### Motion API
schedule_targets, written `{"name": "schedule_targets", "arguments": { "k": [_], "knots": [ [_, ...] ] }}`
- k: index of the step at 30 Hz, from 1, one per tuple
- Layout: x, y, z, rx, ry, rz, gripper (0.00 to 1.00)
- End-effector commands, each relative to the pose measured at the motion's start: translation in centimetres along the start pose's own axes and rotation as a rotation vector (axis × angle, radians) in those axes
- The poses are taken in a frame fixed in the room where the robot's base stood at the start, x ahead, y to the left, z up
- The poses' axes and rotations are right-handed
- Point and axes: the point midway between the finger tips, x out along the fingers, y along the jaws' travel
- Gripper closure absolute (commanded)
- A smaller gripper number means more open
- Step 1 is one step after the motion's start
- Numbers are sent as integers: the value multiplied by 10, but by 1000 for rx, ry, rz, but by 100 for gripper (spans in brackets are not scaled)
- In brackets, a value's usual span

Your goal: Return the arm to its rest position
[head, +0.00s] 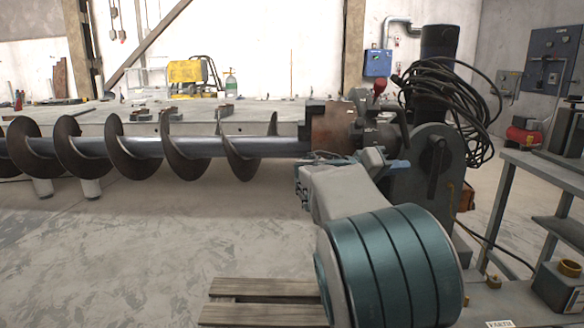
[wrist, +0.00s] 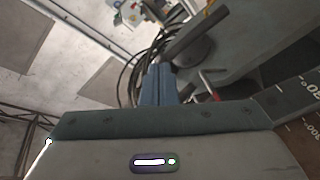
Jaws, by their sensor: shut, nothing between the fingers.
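My arm reaches from the lower right of the head view up toward the positioner. My gripper shows in the wrist view (wrist: 157,80) as two blue-grey fingers pressed together, with nothing between them. In the head view the wrist end is in front of and below the positioner's chuck (head: 333,128); the fingertips are hard to make out there, and I cannot tell whether they touch anything. The long auger (head: 205,146) lies horizontal, its right end at the chuck. A red-knobbed lever (head: 379,87) stands above the chuck.
A steel bench (head: 545,175) stands at the right. A wooden pallet (head: 260,289) lies on the floor below. Bare floor (head: 130,240) is free at left.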

Motion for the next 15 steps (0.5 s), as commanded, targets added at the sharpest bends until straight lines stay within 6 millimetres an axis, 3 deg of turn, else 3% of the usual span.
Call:
{"name": "schedule_targets", "arguments": {
  "k": [1, 7, 15],
  "knots": [
    [10, 20, 6, -23, -61, -61, 100],
    [18, 45, 56, -109, -254, -318, 100],
    [-15, 86, 109, -171, -427, -664, 100]
  ]
}}
